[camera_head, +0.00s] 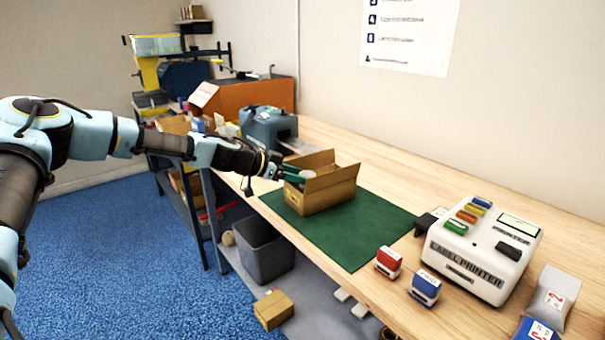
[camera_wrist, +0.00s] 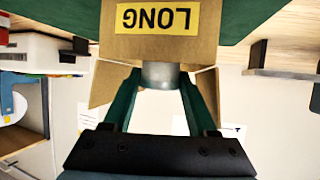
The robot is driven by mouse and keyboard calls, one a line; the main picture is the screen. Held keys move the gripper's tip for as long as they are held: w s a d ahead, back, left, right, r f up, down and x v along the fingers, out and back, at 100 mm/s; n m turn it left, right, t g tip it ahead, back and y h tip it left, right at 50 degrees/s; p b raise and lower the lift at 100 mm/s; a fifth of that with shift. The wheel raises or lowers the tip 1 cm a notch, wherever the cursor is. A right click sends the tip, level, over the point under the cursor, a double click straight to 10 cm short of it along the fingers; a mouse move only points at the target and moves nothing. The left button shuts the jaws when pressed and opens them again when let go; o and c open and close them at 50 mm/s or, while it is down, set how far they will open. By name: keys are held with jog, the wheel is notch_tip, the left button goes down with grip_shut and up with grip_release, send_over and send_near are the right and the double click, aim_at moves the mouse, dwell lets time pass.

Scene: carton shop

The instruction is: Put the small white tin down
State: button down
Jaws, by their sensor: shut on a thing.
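My gripper (camera_head: 297,179) reaches to the near left side of an open brown carton (camera_head: 326,197) on a green mat (camera_head: 367,232). In the wrist view its two green fingers (camera_wrist: 161,77) are shut on the small white tin (camera_wrist: 159,76), which looks pale grey there. The tin is between the fingertips, at the carton's open flaps. The carton in the wrist view (camera_wrist: 121,48) bears a yellow label reading "LONG", upside down. I cannot tell whether the tin touches the carton or how high it is above its floor.
A white label printer (camera_head: 482,262), a red stamp (camera_head: 389,262) and a blue stamp (camera_head: 425,288) stand right of the mat. A blue-grey machine (camera_head: 268,130) stands behind the carton. A grey bin (camera_head: 263,250) and a small carton (camera_head: 273,309) are below the bench. The mat's right part is clear.

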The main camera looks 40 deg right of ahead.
jog(key=shift+f+b, duration=0.6)
jog(key=shift+b, duration=0.45)
jog(key=shift+c, duration=2.4)
grip_release()
jog(key=shift+r, duration=0.15)
jog(key=r+p, duration=0.1)
jog(key=p, duration=0.1)
jog(key=shift+r+p, duration=0.3)
jog(key=b+v, duration=0.5)
jog(key=v, duration=0.6)
jog(key=shift+a+b, duration=0.4)
jog(key=shift+w+f, duration=0.1)
jog(key=shift+f, duration=0.1)
